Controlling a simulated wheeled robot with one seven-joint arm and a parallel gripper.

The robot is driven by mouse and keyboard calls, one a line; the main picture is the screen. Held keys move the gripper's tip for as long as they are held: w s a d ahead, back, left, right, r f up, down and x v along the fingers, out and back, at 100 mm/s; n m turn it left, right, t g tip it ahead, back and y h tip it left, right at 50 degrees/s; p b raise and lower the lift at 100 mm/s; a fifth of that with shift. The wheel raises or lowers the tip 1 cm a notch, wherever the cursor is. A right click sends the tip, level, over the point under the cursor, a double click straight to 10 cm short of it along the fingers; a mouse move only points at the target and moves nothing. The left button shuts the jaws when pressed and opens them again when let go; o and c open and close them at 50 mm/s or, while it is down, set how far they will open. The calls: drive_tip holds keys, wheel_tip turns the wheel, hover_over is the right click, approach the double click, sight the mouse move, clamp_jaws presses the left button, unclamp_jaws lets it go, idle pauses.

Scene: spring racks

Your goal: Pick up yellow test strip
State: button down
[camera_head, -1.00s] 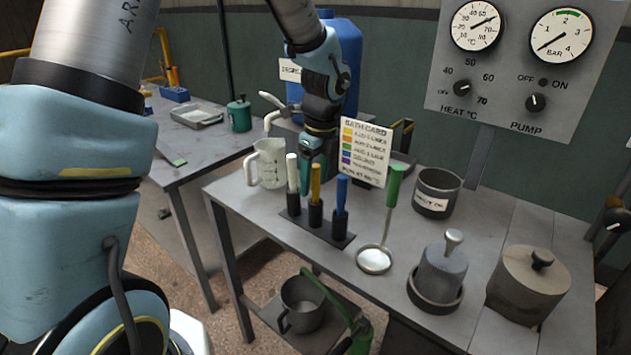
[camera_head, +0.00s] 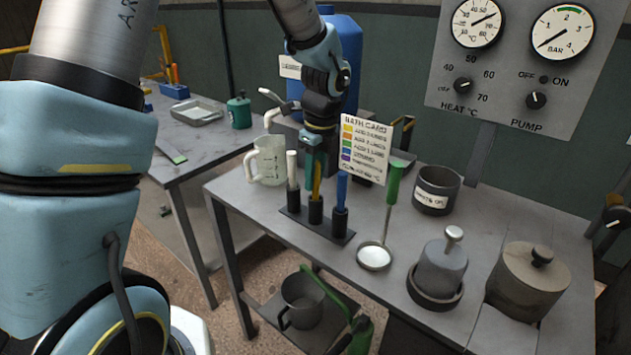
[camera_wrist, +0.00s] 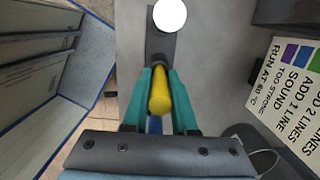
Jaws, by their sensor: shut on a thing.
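The yellow test strip (camera_head: 316,190) stands upright in the middle black holder of a small rack (camera_head: 325,231) on the grey table. My gripper (camera_head: 315,168) is shut on its upper part from above. In the wrist view the yellow strip (camera_wrist: 161,92) lies between the two teal fingers of my gripper (camera_wrist: 160,97). Its lower end is in the holder in the head view. A white strip (camera_head: 292,172) stands to its left and a blue strip (camera_head: 341,188) to its right, both upright in the same rack.
The bath card (camera_head: 365,150) stands close behind the rack. A clear jug (camera_head: 268,160) is to the left, a green-handled ladle (camera_head: 375,256) to the right. A dark pot (camera_head: 437,190) and lidded vessels (camera_head: 440,272) stand farther right.

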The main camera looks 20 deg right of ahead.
drive_tip(key=shift+r, duration=0.1)
wheel_tip(320, 180, up, 9)
drive_tip(key=shift+r+b, duration=0.1)
drive_tip(key=shift+b, duration=0.75)
drive_tip(key=shift+r+p, duration=0.35)
drive_tip(key=shift+r, duration=0.2)
drive_tip(key=shift+f, duration=0.1)
drive_tip(key=shift+s, duration=0.1)
